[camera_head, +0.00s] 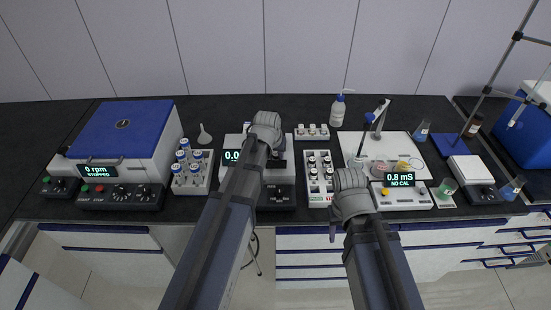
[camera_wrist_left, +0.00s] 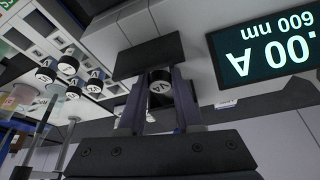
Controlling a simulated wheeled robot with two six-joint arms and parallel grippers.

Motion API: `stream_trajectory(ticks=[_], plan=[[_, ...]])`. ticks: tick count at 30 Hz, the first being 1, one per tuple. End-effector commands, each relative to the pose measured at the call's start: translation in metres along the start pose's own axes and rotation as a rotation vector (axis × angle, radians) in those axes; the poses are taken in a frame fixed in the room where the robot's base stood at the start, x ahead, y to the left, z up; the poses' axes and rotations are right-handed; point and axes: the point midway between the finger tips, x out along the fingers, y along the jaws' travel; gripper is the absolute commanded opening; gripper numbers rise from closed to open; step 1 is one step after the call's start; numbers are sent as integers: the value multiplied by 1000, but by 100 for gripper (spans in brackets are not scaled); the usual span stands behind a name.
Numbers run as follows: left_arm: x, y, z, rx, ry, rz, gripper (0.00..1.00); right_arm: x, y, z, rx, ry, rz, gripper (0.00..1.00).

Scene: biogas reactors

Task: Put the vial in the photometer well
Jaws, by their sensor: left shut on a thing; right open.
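The photometer (camera_head: 279,196) stands at mid-bench, partly hidden by my left arm; its display reads 0.0 in the head view. In the left wrist view its display (camera_wrist_left: 262,55) shows A and 600 nm. My left gripper (camera_head: 277,150) is over the photometer. In the left wrist view it is shut on a vial (camera_wrist_left: 160,87) with a black, marked cap. A dark square plate (camera_wrist_left: 148,57) lies just beyond the cap. The well and the vial's lower end are hidden, so I cannot tell whether they meet. My right gripper (camera_head: 345,188) is open, near the conductivity meter.
A white vial rack (camera_head: 319,194) with several capped vials stands right of the photometer. A blue-lidded centrifuge (camera_head: 125,140) and a tube rack (camera_head: 193,185) are to the left. The conductivity meter (camera_head: 405,199), beakers and a wash bottle (camera_head: 338,111) are to the right.

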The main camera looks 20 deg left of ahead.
Motion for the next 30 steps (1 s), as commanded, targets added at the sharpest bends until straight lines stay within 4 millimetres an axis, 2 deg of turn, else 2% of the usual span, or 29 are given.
stream_trajectory(ticks=[9, 10, 17, 30], plan=[[4, 0, 2, 0, 0, 0, 0, 4, 0, 0, 0, 0, 0, 50], [2, 0, 1, 0, 0, 0, 36, 2, 0, 0, 0, 0, 0, 50], [2, 0, 1, 0, 0, 0, 62, 2, 0, 0, 0, 0, 0, 50], [-4, 0, -2, 0, 0, 0, 63, -4, 0, 0, 0, 0, 0, 50]])
